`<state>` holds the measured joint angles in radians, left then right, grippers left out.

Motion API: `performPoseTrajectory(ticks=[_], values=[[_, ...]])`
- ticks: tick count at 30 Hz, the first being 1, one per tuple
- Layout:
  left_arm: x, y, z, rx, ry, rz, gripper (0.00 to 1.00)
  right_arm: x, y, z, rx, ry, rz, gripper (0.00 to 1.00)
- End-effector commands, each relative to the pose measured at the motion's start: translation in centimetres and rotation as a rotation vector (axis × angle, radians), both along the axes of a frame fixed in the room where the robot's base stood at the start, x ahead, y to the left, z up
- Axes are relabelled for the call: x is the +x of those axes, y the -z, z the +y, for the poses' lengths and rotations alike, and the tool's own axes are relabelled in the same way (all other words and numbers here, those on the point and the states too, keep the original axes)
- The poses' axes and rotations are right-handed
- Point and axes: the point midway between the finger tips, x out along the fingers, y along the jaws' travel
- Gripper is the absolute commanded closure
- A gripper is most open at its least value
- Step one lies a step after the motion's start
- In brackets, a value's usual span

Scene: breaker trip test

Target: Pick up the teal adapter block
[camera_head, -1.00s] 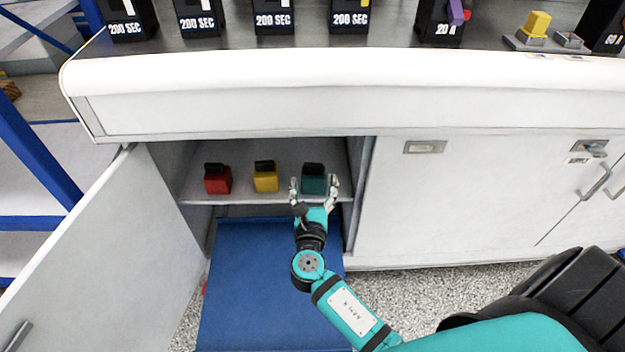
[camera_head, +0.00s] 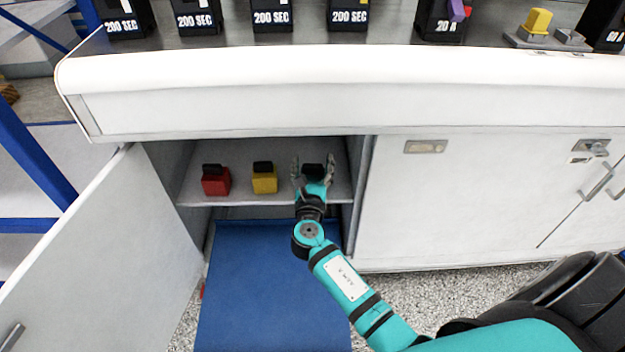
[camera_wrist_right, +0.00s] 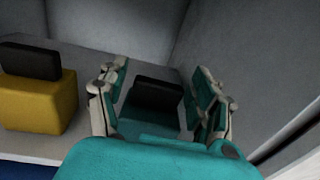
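The teal adapter block, with a black top grip (camera_head: 313,170), sits on the cabinet shelf at the right of the row. My right gripper (camera_head: 313,168) is open around it, one finger on each side; the hand hides most of the teal body in the head view. In the right wrist view the block's black grip (camera_wrist_right: 158,94) and part of its teal body (camera_wrist_right: 148,128) show between the open fingers of the right gripper (camera_wrist_right: 165,95). Gaps show between the fingers and the black grip. My left gripper is not in view.
A yellow block (camera_head: 264,183) and a red block (camera_head: 216,185) stand left of it on the shelf (camera_head: 240,200). The cabinet side wall is close on the right. The counter edge (camera_head: 330,75) overhangs above. The open door (camera_head: 100,250) is at left, a blue mat (camera_head: 265,290) below.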

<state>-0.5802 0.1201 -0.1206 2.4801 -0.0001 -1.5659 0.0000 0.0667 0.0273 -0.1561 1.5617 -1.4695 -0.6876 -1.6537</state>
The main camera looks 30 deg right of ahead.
Motion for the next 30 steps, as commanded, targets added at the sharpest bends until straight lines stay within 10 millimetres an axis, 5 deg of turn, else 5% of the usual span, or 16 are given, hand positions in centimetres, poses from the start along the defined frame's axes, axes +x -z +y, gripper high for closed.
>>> performPoseTrajectory(ticks=[14, 30], values=[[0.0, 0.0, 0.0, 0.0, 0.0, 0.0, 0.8, 0.0, 0.0, 0.0, 0.0, 0.0, 0.0, 1.0], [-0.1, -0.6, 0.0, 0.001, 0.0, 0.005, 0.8, 0.1, -1.3, 0.0, -0.001, 0.0, -0.008, 1.0]])
